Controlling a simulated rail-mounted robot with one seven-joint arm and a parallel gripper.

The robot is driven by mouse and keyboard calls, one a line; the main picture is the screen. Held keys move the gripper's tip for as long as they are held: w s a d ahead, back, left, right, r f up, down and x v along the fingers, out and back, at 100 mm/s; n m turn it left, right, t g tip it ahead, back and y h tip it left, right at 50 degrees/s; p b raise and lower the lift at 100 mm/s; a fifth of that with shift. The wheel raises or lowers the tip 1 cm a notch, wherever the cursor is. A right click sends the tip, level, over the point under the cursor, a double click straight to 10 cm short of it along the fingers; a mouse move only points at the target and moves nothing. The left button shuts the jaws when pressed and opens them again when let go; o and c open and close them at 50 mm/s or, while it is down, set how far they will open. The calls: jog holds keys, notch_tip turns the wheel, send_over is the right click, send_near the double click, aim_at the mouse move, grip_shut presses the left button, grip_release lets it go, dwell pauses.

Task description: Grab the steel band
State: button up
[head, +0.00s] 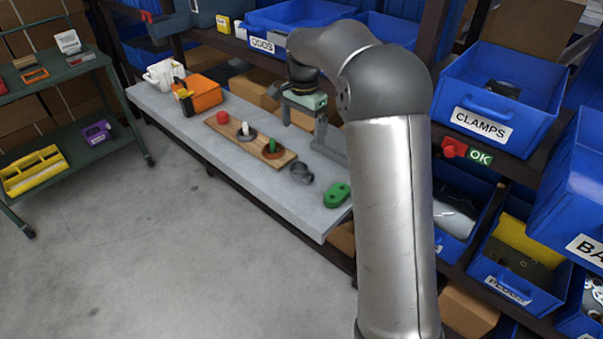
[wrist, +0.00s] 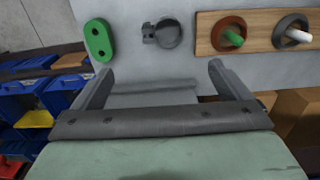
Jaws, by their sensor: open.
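The steel band (head: 301,173) is a grey ring with a small lug on one side. It lies on the light grey bench between a wooden peg board and a green two-hole piece. In the wrist view the steel band (wrist: 168,34) is beyond the fingertips, roughly centred between them, with its lug to the left. My gripper (head: 306,128) is open and empty above the bench, back from the band. In the wrist view my gripper (wrist: 161,70) has both fingers spread wide, with bare grey surface between them.
The wooden board (head: 262,146) holds a dark ring on a white peg and a reddish-brown ring on a green peg. The green piece (head: 337,195) lies near the bench end. A red object (head: 222,117) and an orange box (head: 203,92) stand farther along. Blue bins line the shelves behind.

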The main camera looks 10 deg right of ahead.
send_over(301, 170)
jog(key=f, duration=0.9)
jog(key=shift+d, duration=0.3)
jog(key=shift+a+f+p, duration=0.2)
jog(key=shift+f+p, duration=0.45)
jog(key=shift+f, duration=2)
jog(key=c, duration=1.1)
